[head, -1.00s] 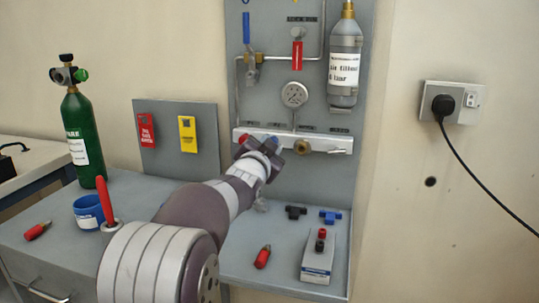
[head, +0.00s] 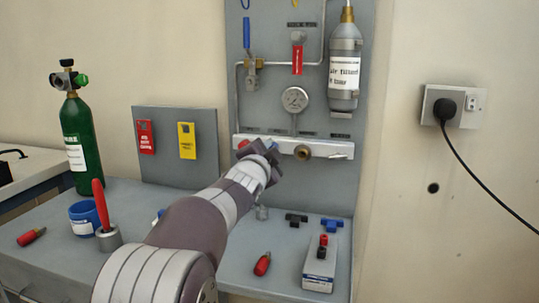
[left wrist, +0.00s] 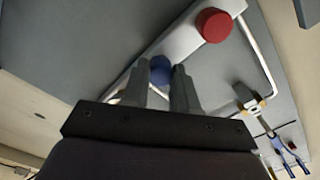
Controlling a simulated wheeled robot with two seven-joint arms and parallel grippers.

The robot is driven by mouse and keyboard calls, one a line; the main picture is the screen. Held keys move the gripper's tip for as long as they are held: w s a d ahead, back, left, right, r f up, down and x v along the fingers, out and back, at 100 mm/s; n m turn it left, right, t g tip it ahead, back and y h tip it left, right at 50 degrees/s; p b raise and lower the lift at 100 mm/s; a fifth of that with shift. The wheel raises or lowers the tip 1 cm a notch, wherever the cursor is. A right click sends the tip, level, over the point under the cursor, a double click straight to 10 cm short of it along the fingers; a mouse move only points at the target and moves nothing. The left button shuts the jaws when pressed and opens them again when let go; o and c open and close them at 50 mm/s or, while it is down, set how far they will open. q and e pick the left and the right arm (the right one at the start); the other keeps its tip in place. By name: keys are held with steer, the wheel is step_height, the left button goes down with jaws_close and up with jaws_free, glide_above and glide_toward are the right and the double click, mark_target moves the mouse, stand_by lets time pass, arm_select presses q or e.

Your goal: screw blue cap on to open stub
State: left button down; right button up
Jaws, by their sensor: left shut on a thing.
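My left gripper (head: 268,157) is at the white manifold bar (head: 225,147) on the grey wall panel. In the left wrist view its two fingers (left wrist: 163,84) are closed around the blue cap (left wrist: 160,66), which sits against the bar. In the head view only a sliver of blue shows past the gripper. A red cap (left wrist: 213,25) is on the bar beside it; it also shows in the head view (head: 243,143). A brass fitting (head: 303,152) is on the bar to the right. Any stub behind the blue cap is hidden, so I cannot tell whether the threads are engaged.
A gauge (head: 295,99) and a grey bottle (head: 345,70) hang above the bar. A green cylinder (head: 83,145) stands far left.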

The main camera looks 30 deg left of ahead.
arm_select(q)
steer(key=m+b, duration=0.1)
steer(key=m, duration=0.2)
steer(key=shift+b, duration=0.4)
steer(key=m+b, duration=0.1)
steer(key=m, duration=0.2)
steer(key=shift+m, duration=0.4)
